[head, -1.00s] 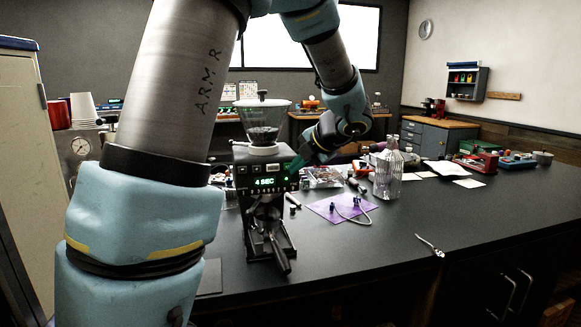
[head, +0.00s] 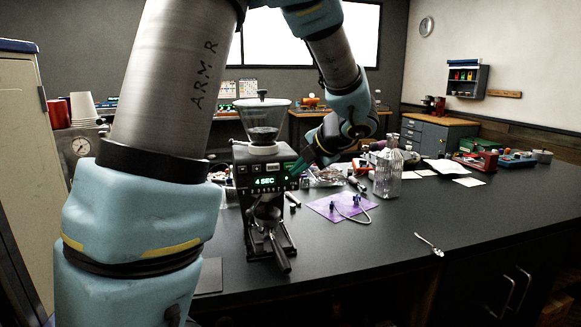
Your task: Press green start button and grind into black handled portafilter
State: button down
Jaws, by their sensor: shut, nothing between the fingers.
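The coffee grinder (head: 262,190) stands upright on the black counter, with a clear hopper (head: 263,118) on top. Its display (head: 267,182) reads "4 SEC" in green. A green glow, seemingly the start button, shows at the right end of the front panel. The black handled portafilter (head: 278,253) sits under the grinder's outlet, its handle pointing forward and down. I cannot tell whether the tips touch the button.
A glass bottle (head: 387,176) stands right of the grinder, beside a purple cloth (head: 343,208) with small parts. A spoon (head: 429,244) lies on the open counter (head: 370,260) at right. Tools lie behind the grinder.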

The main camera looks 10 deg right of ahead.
jog(key=s, duration=0.3)
jog(key=s+p, duration=0.1)
jog(key=shift+s+d, duration=0.3)
dwell(0.4)
jog(key=s+a+f+m+g+h+b, duration=0.1)
jog(key=s+a+f+m, duration=0.3)
jog(key=m, duration=0.5)
jog(key=s+a+f+m+g+h+b, duration=0.1)
jog(key=s+a+f+m+g+h, duration=0.1)
jog(key=a+m, duration=0.5)
jog(key=s+a+f+m+g+h+b, duration=0.1)
jog(key=s+a+f+m, duration=0.4)
jog(key=m, duration=0.6)
notch_tip(320, 180, down, 3)
jog(key=a+g+h, duration=0.1)
jog(key=g, duration=0.1)
jog(key=shift+s+a+r+g, duration=0.15)
jog(key=shift+s+a+g, duration=0.05)
jog(key=shift+s+g, duration=0.2)
jog(key=shift+m, duration=0.3)
dwell(0.9)
